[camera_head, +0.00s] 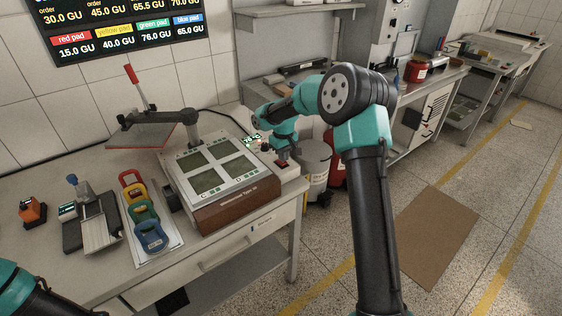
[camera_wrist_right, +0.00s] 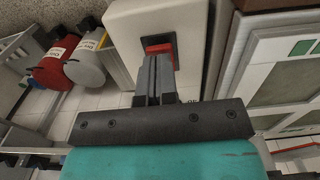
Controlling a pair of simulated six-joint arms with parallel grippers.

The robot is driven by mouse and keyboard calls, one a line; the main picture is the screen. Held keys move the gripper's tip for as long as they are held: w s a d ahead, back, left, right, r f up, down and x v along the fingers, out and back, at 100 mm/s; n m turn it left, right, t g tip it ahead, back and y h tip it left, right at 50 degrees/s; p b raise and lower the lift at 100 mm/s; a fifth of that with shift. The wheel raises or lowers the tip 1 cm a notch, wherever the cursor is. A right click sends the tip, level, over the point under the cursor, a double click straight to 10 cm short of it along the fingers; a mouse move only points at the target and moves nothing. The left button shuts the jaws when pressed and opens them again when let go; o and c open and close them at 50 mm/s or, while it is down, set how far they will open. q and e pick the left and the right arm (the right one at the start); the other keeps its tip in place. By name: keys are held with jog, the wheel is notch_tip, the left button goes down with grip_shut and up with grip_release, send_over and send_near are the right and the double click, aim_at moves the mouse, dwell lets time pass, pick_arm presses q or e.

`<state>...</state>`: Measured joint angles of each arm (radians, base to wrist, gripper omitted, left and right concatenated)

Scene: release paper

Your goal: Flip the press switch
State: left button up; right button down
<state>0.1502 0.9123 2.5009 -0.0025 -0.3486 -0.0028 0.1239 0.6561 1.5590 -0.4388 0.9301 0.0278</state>
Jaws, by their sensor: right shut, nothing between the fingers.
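The press switch is a red rocker in a dark frame (camera_head: 282,164) on a white box (camera_head: 290,175) at the right side of the press (camera_head: 238,203). In the right wrist view the red switch (camera_wrist_right: 160,47) shows just beyond my fingertips. My right gripper (camera_head: 281,154) is shut and empty, right over the switch. In the right wrist view its closed fingers (camera_wrist_right: 157,65) overlap the lower part of the switch frame. I cannot tell whether they touch the switch. My left arm shows only at the lower left corner; its gripper is out of view.
The press has a plate with several green pads (camera_head: 208,181) and a raised arm with a red handle (camera_head: 131,74). Colored pads in a rack (camera_head: 146,213) stand on the table to the left. Red and grey canisters (camera_wrist_right: 54,68) stand below the table edge.

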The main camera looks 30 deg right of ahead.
jog(key=shift+f, duration=0.8)
dwell(0.6)
jog(key=shift+r, duration=3.55)
jog(key=shift+f, duration=0.15)
